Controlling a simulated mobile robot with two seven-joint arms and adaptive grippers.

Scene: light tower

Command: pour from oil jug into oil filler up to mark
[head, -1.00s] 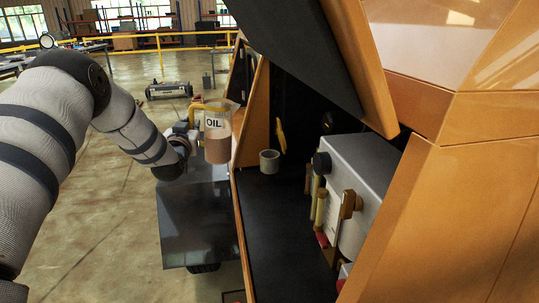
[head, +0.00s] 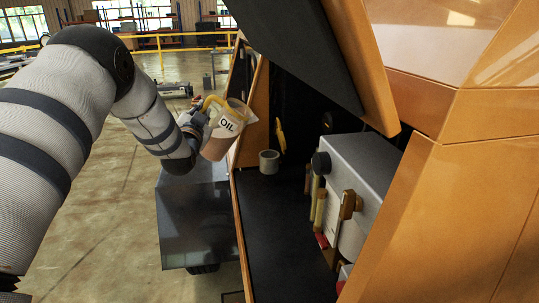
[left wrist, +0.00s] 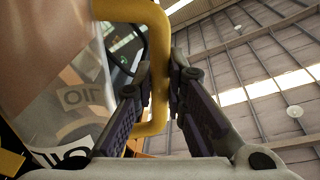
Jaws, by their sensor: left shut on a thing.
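The oil jug (head: 219,143) is clear, with brown oil in its lower part, an OIL label and a yellow handle. It is tilted, its top leaning right toward the open compartment. My left gripper (head: 204,119) is shut on the handle, on the jug's left side. In the left wrist view the two dark fingers (left wrist: 158,75) close on the yellow handle (left wrist: 157,35), with the jug wall at left. A grey open-topped cylinder (head: 269,163), seemingly the oil filler, stands in the compartment, right of and below the jug and apart from it. No stream and no mark can be made out.
The orange machine's raised cover (head: 305,50) hangs over the compartment. A dark floor (head: 275,215) and orange edge bound it.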

